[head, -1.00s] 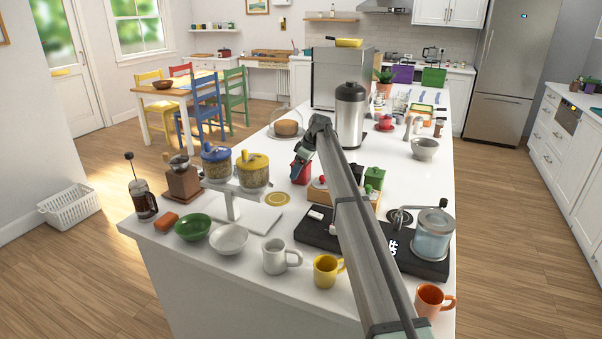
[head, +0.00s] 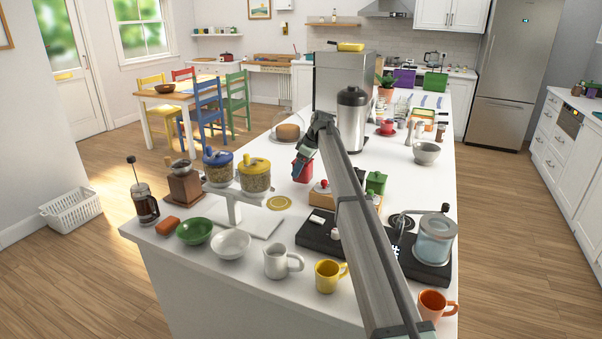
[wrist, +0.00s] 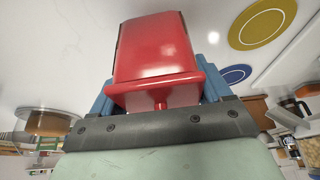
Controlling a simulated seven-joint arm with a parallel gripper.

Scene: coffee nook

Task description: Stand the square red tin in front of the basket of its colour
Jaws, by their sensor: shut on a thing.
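The square red tin (head: 302,174) is at my gripper (head: 306,153), over or on the white island left of the wooden box; whether its base touches the counter I cannot tell. In the wrist view the red tin (wrist: 155,48) fills the middle, with its lid and small knob toward my gripper (wrist: 155,100). Blue fingers show on both sides of it, shut on it. I make out no red basket.
A wooden box (head: 347,201) holding a red-knobbed item and a green tin (head: 376,182) are close right. A steel flask (head: 351,120) and a domed cake (head: 288,131) stand behind. A yellow disc (head: 279,203) lies in front. Scales with jars (head: 255,176) stand left.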

